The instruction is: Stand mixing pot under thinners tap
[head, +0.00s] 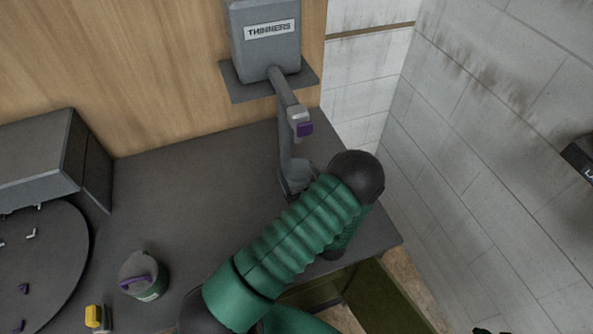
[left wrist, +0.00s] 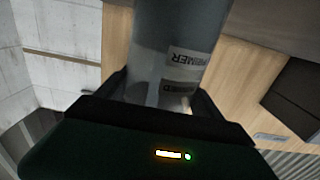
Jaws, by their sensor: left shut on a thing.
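The grey thinners dispenser (head: 265,40) hangs on the wood panel, its label readable. Its tap arm (head: 284,90) reaches down and forward and carries a purple piece (head: 305,129). My left arm comes in from the lower left and bends at the right. My left gripper (head: 296,188) is mostly hidden behind it, low near the tap. In the left wrist view the jaws (left wrist: 165,105) are shut on a grey cylindrical pot (left wrist: 165,40) with a white "PRIMER" label (left wrist: 188,58). In the head view a grey rim (head: 298,170) shows below the tap, partly hidden by my arm. My right gripper is not in view.
A grey lidded can (head: 145,276) with a purple piece stands at the lower left of the dark counter (head: 205,190). A dark round plate (head: 40,265) and a grey box (head: 40,155) are further left. A block wall (head: 480,130) closes the right side.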

